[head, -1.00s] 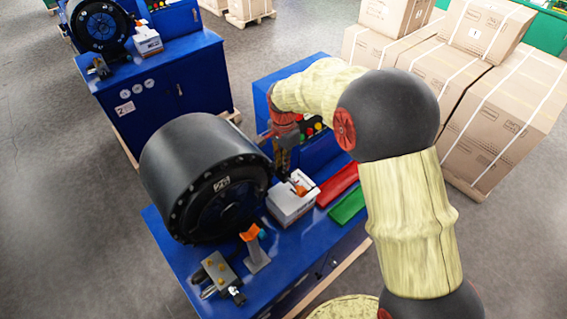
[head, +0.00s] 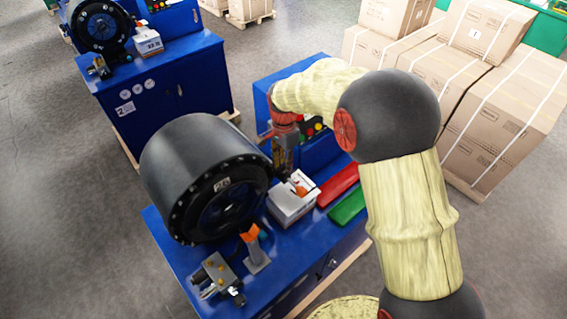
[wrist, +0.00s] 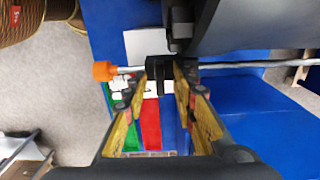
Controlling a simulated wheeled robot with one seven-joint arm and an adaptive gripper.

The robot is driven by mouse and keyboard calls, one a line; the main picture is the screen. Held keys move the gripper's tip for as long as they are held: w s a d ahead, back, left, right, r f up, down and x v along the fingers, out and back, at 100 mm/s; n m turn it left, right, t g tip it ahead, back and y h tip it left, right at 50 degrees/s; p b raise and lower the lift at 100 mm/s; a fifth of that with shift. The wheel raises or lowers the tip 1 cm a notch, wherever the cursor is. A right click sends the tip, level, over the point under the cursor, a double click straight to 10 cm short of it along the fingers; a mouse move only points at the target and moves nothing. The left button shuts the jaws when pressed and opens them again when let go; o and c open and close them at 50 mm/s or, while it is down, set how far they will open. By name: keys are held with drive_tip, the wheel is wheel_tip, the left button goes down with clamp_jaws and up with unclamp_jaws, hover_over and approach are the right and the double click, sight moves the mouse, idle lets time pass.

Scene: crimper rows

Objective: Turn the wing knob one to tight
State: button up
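My gripper (wrist: 168,72) points down at the near crimper bench, beside the big black drum-shaped crimper head (head: 205,180). In the head view my gripper (head: 284,158) is small, just behind the white box (head: 290,205). In the wrist view a dark block (wrist: 158,76) sits at the fingertips, on or over a metal rod (wrist: 250,65) with an orange end (wrist: 104,71). This block may be wing knob one, but no label on it is readable. The fingertips are close to it on both sides; contact is unclear.
A red tray (head: 338,185) and a green tray (head: 348,207) lie right of the white box. An orange-topped stand (head: 254,248) and a valve block (head: 217,272) are at the front. Cartons (head: 480,95) stand behind my arm. A second crimper bench (head: 165,85) is back left.

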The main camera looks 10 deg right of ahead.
sight(283, 166)
wheel_tip(283, 166, up, 12)
idle(0.5)
idle(0.4)
drive_tip(key=s+d+f+n+t+b, duration=0.2)
drive_tip(key=s+d+f+n+b, duration=0.1)
drive_tip(key=s+b, duration=0.4)
drive_tip(key=s+d+f+n+t+b, duration=0.1)
drive_tip(key=s+d+f+n+b, duration=0.3)
drive_tip(key=s+b, duration=0.3)
drive_tip(key=s+d+f+n+t+b, duration=0.2)
drive_tip(key=s+d+f+n+b, duration=0.2)
drive_tip(key=s, duration=1.1)
drive_tip(key=d+b, duration=0.1)
drive_tip(key=b, duration=0.2)
drive_tip(key=shift+s+f+t, duration=0.15)
drive_tip(key=shift+f+t, duration=0.05)
drive_tip(key=shift+t, duration=0.1)
drive_tip(key=shift+d, duration=0.1)
